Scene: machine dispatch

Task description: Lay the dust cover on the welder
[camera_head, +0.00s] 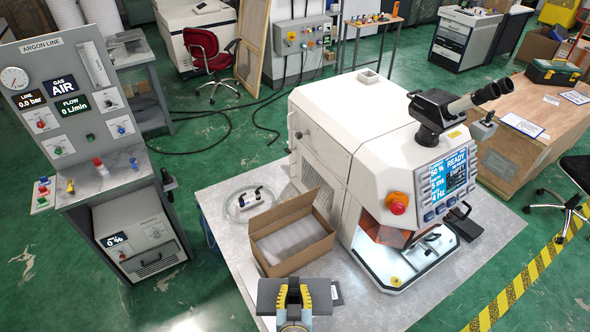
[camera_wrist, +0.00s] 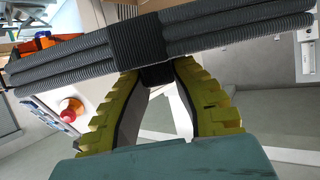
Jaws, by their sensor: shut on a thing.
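The welder (camera_head: 335,120) is a large white machine on a metal table, with a screen, a red stop button and a binocular eyepiece (camera_head: 450,105) on its right side. Its top is bare apart from a small square fitting. My gripper (camera_head: 294,289) is in front of the table's near edge, apart from the welder. It is shut on a dark grey, ribbed, folded bundle, which looks like the dust cover (camera_head: 268,297). In the wrist view the dust cover (camera_wrist: 235,35) lies crosswise between the yellow-green fingers of my gripper (camera_wrist: 157,72), held near its middle.
An open cardboard box (camera_head: 318,247) stands on the table (camera_head: 375,308) to the left of the welder, with a coiled clear hose (camera_head: 240,205) behind it. An argon panel (camera_head: 75,100) stands at the left. A wooden crate (camera_head: 520,160) is at the right.

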